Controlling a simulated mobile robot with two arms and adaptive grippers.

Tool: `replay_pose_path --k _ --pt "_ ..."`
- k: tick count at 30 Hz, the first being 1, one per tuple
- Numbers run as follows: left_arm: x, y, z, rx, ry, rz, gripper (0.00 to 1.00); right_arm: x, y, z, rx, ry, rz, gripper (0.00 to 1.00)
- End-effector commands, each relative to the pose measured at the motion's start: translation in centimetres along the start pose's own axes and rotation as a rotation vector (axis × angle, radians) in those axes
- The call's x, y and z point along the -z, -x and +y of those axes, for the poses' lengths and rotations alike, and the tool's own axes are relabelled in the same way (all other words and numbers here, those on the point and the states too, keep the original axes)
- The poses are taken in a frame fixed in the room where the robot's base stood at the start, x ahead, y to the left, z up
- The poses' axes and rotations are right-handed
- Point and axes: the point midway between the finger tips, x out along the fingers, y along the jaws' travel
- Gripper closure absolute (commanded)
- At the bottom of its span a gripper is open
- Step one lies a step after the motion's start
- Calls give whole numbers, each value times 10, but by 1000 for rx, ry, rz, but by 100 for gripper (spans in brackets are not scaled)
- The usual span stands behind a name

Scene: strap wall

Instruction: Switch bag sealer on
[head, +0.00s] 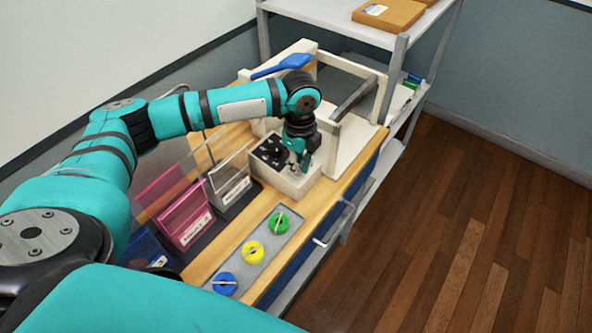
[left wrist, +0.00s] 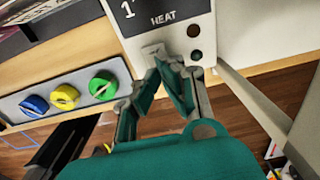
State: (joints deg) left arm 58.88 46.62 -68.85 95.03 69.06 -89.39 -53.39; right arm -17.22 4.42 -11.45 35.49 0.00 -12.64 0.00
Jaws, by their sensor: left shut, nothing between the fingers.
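The bag sealer (head: 298,186) is a cream box with a dark control panel on top, standing on the wooden bench. A pale plate, perhaps the switch (left wrist: 152,50), sits below HEAT and is partly hidden by my fingers. My left gripper (head: 302,163) is shut and empty, over the front of the sealer. In the left wrist view its fingertips (left wrist: 165,66) are close to the pale plate; I cannot tell whether they touch.
A grey strip with green (head: 278,222), yellow (head: 252,252) and blue (head: 224,284) knobs lies in front of the sealer. Pink (head: 185,215) and clear bins stand to the left. A blue handle (head: 283,66) and a shelf (head: 335,24) are behind. Open floor lies right.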

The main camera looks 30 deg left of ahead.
Motion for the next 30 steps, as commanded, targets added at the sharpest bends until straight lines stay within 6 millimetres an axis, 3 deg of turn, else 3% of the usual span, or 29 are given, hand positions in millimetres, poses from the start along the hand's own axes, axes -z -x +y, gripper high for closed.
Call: replay_pose_path --k 30 --pt "0 -15 1 -3 0 0 100 -1 -3 3 -4 2 0 60"
